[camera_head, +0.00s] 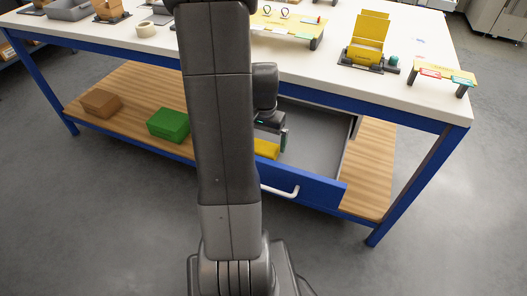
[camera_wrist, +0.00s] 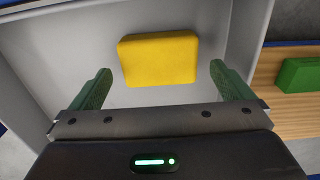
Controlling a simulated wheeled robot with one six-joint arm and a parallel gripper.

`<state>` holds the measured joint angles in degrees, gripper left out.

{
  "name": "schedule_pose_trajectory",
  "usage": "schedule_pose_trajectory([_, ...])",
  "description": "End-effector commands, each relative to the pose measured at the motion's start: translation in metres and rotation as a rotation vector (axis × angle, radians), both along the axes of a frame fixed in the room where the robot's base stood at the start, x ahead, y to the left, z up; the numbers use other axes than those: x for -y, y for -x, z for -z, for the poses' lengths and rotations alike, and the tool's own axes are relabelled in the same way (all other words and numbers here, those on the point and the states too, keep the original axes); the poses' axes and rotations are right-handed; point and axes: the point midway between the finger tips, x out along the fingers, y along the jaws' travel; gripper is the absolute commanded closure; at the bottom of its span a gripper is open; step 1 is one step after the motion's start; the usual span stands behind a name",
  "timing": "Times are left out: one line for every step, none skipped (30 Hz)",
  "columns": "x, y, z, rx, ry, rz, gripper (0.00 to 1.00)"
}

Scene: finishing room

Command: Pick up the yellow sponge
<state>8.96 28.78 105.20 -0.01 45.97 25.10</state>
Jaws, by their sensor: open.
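The yellow sponge (camera_wrist: 158,59) lies flat in the open grey drawer (camera_wrist: 70,50). In the head view the sponge (camera_head: 266,149) is partly hidden behind my arm. My gripper (camera_wrist: 157,82) is open, with its green fingers apart on either side below the sponge in the wrist view. Nothing is between the fingertips, and the sponge lies just beyond them. In the head view my gripper (camera_head: 276,138) reaches down into the drawer (camera_head: 315,140), mostly hidden by my arm.
The drawer's blue front (camera_head: 310,188) with a white handle (camera_head: 279,191) is pulled out under the white workbench (camera_head: 335,75). A green box (camera_head: 168,123) and a brown box (camera_head: 101,102) sit on the wooden shelf (camera_head: 135,85). The drawer's right part is empty.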

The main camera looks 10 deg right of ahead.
Motion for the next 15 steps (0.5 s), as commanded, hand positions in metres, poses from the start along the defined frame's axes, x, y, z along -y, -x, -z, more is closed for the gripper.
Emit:
schedule_pose_trajectory([-0.001, 0.003, 0.012, -0.005, -0.001, 0.000, 0.00])
schedule_pose_trajectory([-0.001, 0.004, 0.016, -0.004, -0.001, 0.000, 0.00])
schedule_pose_trajectory([-0.001, 0.004, 0.022, -0.004, -0.001, 0.000, 0.00])
schedule_pose_trajectory([-0.001, 0.004, 0.025, -0.004, -0.001, 0.000, 0.00])
schedule_pose_trajectory([-0.001, 0.004, 0.028, -0.004, 0.000, 0.000, 0.00])
schedule_pose_trajectory([-0.001, 0.004, 0.031, -0.003, -0.001, 0.000, 0.00])
schedule_pose_trajectory([0.000, 0.003, 0.033, -0.002, 0.000, 0.000, 0.00])
schedule_pose_trajectory([0.000, 0.003, 0.034, -0.002, 0.000, 0.000, 0.00])
schedule_pose_trajectory([-0.001, 0.003, 0.035, -0.001, -0.001, 0.000, 0.00])
schedule_pose_trajectory([-0.001, 0.003, 0.035, -0.001, -0.001, 0.000, 0.00])
schedule_pose_trajectory([-0.001, 0.003, 0.035, -0.001, -0.001, 0.000, 0.00])
schedule_pose_trajectory([0.000, 0.003, 0.034, -0.001, -0.001, 0.000, 0.00])
schedule_pose_trajectory([0.000, 0.003, 0.034, -0.001, -0.001, 0.000, 0.00])
schedule_pose_trajectory([0.000, 0.003, 0.034, -0.001, -0.001, 0.000, 0.00])
schedule_pose_trajectory([0.000, 0.003, 0.034, -0.001, -0.001, 0.000, 0.02])
